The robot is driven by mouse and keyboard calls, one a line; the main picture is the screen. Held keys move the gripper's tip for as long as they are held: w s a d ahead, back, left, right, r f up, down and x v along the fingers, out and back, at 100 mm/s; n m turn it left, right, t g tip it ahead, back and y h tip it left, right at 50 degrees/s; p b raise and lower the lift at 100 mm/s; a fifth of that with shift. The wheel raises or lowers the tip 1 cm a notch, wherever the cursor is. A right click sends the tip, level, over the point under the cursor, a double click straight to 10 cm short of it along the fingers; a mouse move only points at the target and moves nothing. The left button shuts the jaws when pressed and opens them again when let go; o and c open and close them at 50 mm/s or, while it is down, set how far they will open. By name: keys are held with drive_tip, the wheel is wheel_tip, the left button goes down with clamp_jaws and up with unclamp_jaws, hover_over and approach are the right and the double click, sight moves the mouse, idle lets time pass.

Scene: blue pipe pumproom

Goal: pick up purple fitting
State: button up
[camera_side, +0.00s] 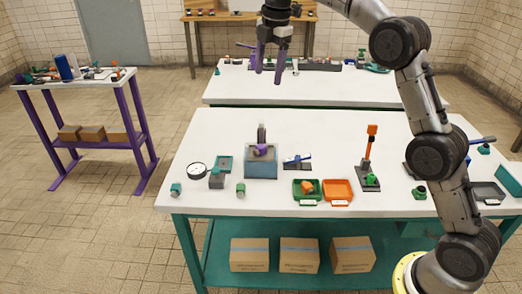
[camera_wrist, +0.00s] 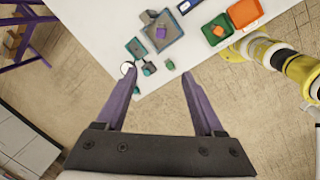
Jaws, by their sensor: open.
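The purple fitting (camera_side: 262,149) is at the open blue-grey box (camera_side: 261,170) on the front white table. In the wrist view the fitting (camera_wrist: 161,33) shows as a small purple shape inside the box (camera_wrist: 178,29), near the top. A grey upright piece (camera_side: 261,132) rises behind the fitting in the side view. My gripper (camera_side: 268,77) hangs high above the table, well apart from the fitting. Its purple fingers are spread and nothing is between them; in the wrist view the gripper (camera_wrist: 158,75) opens toward the table's edge.
A round gauge (camera_side: 197,170) and small teal and green parts stand left of the box. Green (camera_side: 305,189) and orange (camera_side: 338,189) trays lie to the right. An orange-topped upright (camera_side: 371,150) stands further right. A second white table (camera_side: 320,90) is behind.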

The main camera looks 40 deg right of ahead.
drive_tip(key=g, duration=0.1)
hover_over(261, 146)
wheel_tip(261, 146, down, 10)
drive_tip(key=shift+g, duration=0.4)
wheel_tip(261, 146, down, 11)
drive_tip(key=shift+w+d+r, duration=0.1)
drive_tip(key=shift+f, duration=3.05)
clamp_jaws()
